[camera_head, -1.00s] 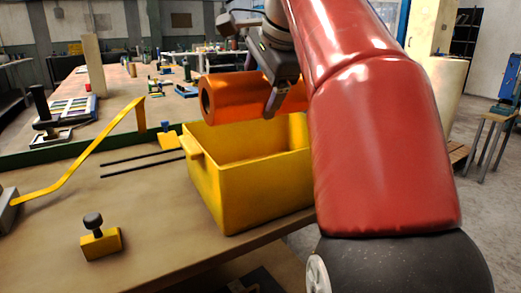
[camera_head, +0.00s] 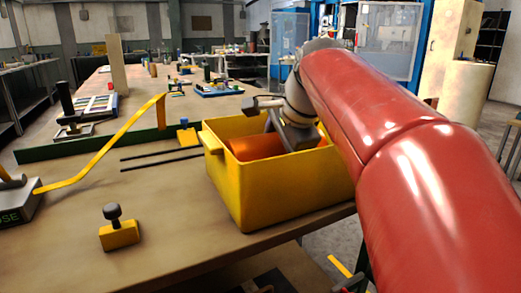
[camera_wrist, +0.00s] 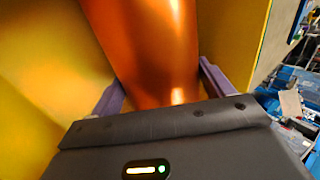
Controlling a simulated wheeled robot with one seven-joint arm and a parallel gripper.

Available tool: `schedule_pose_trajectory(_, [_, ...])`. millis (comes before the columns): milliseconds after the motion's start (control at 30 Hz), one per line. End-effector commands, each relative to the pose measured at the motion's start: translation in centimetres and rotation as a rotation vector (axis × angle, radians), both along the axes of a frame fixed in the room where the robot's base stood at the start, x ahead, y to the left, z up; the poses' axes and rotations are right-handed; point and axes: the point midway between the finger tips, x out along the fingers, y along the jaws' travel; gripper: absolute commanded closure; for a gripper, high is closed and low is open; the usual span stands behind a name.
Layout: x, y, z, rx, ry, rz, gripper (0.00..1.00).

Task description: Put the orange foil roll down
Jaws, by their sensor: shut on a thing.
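The orange foil roll (camera_head: 255,147) is down inside the yellow bin (camera_head: 238,187), below the rim, and partly hidden by the bin's front wall and my gripper. My gripper (camera_head: 278,140) reaches into the bin from above and is shut on the roll. In the wrist view the roll (camera_wrist: 150,45) lies between the two purple fingers (camera_wrist: 158,88), with yellow bin walls (camera_wrist: 45,75) on both sides. Whether the roll touches the bin floor cannot be seen.
The bin stands near the right front edge of the brown workbench (camera_head: 165,220). A yellow block with a black knob (camera_head: 119,234) stands at front left. A yellow strip (camera_head: 110,143) slopes up from a grey box (camera_head: 18,200). Two dark rods (camera_head: 160,155) lie left of the bin.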

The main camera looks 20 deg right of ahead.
Motion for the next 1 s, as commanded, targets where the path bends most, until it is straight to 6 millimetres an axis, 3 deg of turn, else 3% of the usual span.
schedule_pose_trajectory(300, [0.0,0.0,-0.2,-0.001,-0.004,-0.001,0.67])
schedule_pose_trajectory(333, [0.0,0.0,-0.3,0.0,0.0,0.0,0.18])
schedule_pose_trajectory(467, [0.0,0.0,-0.2,0.0,0.0,0.0,0.0])
schedule_pose_trajectory(800, [-0.2,0.0,0.5,-0.001,-0.001,-0.001,0.0])
schedule_pose_trajectory(1000, [-2.1,-0.1,3.5,-0.001,-0.004,-0.002,0.0])
